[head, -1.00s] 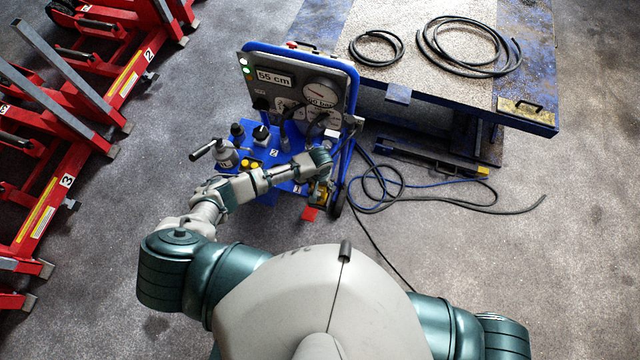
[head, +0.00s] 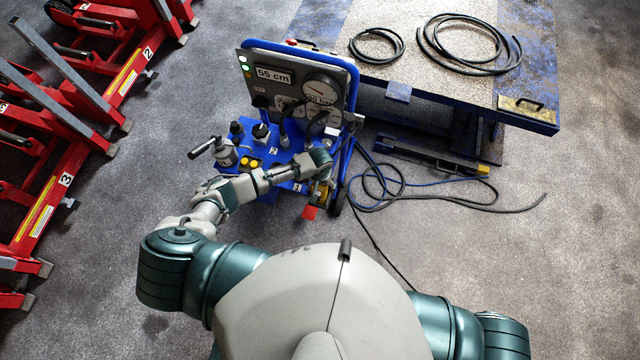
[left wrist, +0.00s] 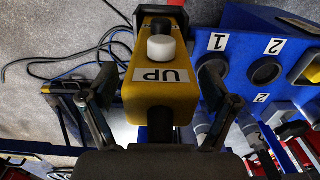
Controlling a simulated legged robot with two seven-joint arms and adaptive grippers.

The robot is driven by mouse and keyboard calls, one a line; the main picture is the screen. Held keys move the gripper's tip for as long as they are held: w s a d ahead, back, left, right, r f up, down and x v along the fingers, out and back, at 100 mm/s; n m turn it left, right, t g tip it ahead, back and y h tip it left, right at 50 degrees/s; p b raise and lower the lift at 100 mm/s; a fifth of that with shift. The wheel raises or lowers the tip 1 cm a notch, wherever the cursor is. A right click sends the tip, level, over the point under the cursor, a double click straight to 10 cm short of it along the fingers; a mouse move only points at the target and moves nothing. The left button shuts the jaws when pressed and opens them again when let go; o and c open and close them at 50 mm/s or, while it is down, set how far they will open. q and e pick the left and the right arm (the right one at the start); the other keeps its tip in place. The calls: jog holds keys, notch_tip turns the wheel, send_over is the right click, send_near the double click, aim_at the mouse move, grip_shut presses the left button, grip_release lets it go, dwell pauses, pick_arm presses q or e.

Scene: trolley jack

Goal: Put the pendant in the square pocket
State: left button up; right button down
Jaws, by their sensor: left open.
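The pendant (left wrist: 160,85) is a yellow box with a white button and an "UP" label. It fills the middle of the left wrist view. My left gripper (left wrist: 158,72) is open, with one finger on each side of the pendant and visible gaps beside it. In the head view the yellow pendant (head: 321,192) shows small, just below my left wrist at the cart's right front, and the fingers are hard to make out. I cannot pick out the square pocket; round holes marked 1 (left wrist: 217,69) and 2 (left wrist: 266,70) show in the blue panel. My right gripper is out of view.
The blue cart (head: 262,190) carries a gauge panel (head: 300,82), knobs and a grey lever handle (head: 225,152). Hoses (head: 440,200) lie on the floor to its right. A blue lift table (head: 470,95) stands behind. Red jacks (head: 60,165) stand at left.

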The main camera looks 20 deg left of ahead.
pick_arm(q)
notch_tip(320, 180, up, 12)
jog(key=shift+f, duration=0.1)
dwell(0.4)
dwell(0.4)
